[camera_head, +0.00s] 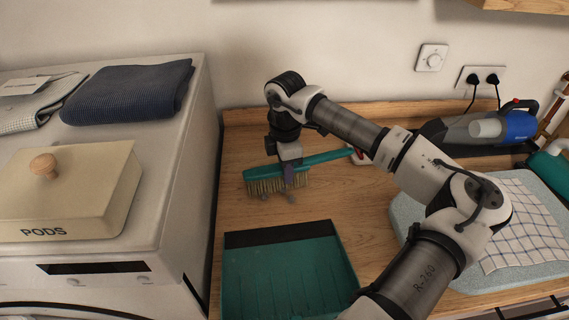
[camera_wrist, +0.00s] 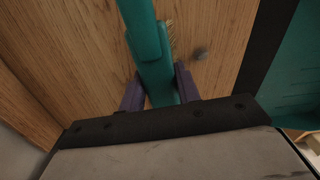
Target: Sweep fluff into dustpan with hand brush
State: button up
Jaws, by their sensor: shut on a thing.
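My gripper (camera_head: 289,172) is shut on the teal hand brush (camera_head: 325,158), and its two dark fingers (camera_wrist: 160,85) flank the brush (camera_wrist: 150,45) in the wrist view. The brush handle points right and its pale bristles hang down at the left, close to the worktop; contact is unclear. Small grey fluff (camera_head: 291,199) lies just below the bristles, and a grey bit (camera_wrist: 201,54) shows beside the brush in the wrist view. The teal dustpan (camera_head: 285,280) lies in front, its black lip facing the brush. Its edge (camera_wrist: 295,85) shows at right in the wrist view. The dustpan's visible floor looks empty.
A washing machine (camera_head: 190,215) with a cream PODS box (camera_head: 85,185) and folded blue cloth (camera_head: 130,90) stands left. At right are a pale blue tray (camera_head: 405,215) with a checked cloth (camera_head: 515,215) and a handheld vacuum (camera_head: 480,128). Worktop left of the brush is clear.

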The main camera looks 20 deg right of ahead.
jog(key=shift+s+a+b, duration=0.2)
jog(key=shift+s+b, duration=0.4)
jog(key=shift+s, duration=0.9)
jog(key=shift+s+a+b, duration=0.25)
jog(key=shift+s+b, duration=0.35)
jog(key=shift+s, duration=0.95)
jog(key=shift+s+a+b, duration=0.2)
jog(key=shift+s+b, duration=0.4)
jog(key=shift+s, duration=0.9)
jog(key=shift+s+a+r+b, duration=0.1)
jog(key=shift+s+a+b, duration=0.3)
jog(key=shift+s, duration=1.4)
jog(key=shift+s+a+r+b, duration=0.15)
jog(key=shift+s+b, duration=0.5)
jog(key=shift+s, duration=1.1)
jog(key=shift+s+a+r+b, duration=0.1)
jog(key=shift+s+a+b, duration=0.3)
jog(key=shift+s, duration=1.4)
jog(key=shift+d, duration=0.15)
notch_tip(320, 180, up, 8)
jog(key=p, duration=0.3)
